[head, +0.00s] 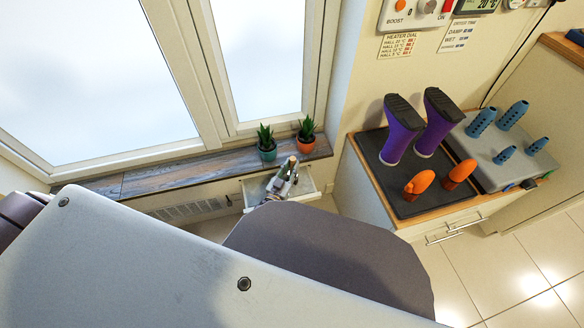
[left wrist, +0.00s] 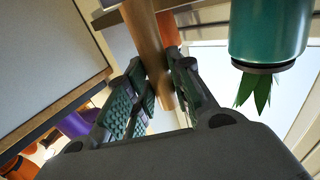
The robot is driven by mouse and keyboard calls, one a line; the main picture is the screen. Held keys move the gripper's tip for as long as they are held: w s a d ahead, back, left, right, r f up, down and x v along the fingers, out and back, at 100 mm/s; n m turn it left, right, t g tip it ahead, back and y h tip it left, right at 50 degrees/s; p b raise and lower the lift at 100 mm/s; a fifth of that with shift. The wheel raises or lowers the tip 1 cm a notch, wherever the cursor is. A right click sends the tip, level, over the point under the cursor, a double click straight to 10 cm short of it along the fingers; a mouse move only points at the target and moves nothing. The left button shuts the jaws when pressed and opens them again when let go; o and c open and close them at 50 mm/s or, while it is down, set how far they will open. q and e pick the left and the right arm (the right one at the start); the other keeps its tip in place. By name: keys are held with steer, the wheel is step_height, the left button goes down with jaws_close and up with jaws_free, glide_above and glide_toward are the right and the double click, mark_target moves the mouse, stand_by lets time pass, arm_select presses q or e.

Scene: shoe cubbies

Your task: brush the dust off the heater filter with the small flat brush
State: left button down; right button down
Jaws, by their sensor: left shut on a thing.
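My left gripper (head: 283,180) is small in the head view, below the window sill. It is shut on a wooden handle, which I take to be the small flat brush (left wrist: 148,50); in the left wrist view it passes between the two green-padded fingers (left wrist: 155,88). The bristles are not clear in either view. A pale, shallow tray-like frame (head: 308,187) shows behind the gripper beside the heater grille (head: 185,211); it may be the heater filter. Its inside and any dust are mostly hidden by my gripper. My right gripper is not in view.
Teal (head: 267,153) and orange (head: 306,140) plant pots stand on the dark sill (head: 180,174), close above the gripper. At right, a cabinet top with a dark mat (head: 393,190) holds purple boots (head: 400,136) and orange pieces. My large arm link hides the lower foreground.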

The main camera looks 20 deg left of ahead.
arm_select(q)
steer(key=shift+s+a+p, duration=0.3)
steer(key=shift+s+a, duration=0.2)
steer(key=shift+a, duration=0.2)
steer(key=shift+s+a+p, duration=0.3)
steer(key=shift+s+a, duration=0.15)
steer(key=shift+a, duration=0.2)
steer(key=shift+f, duration=0.1)
steer(key=shift+s+a, duration=0.1)
steer(key=shift+a, duration=0.05)
steer(key=shift+s+a+p, duration=0.3)
steer(key=shift+s+a, duration=0.1)
steer(key=shift+a, duration=0.25)
steer(key=shift+s+a+p, duration=0.3)
steer(key=shift+s+a, duration=0.1)
steer(key=shift+a, duration=0.2)
steer(key=shift+a, duration=0.1)
steer(key=shift+s+a+p, duration=0.2)
steer(key=shift+s+a, duration=0.25)
steer(key=shift+a, duration=0.2)
steer(key=shift+s+a+p, duration=0.2)
steer(key=shift+s+a, duration=0.25)
steer(key=shift+a, duration=0.15)
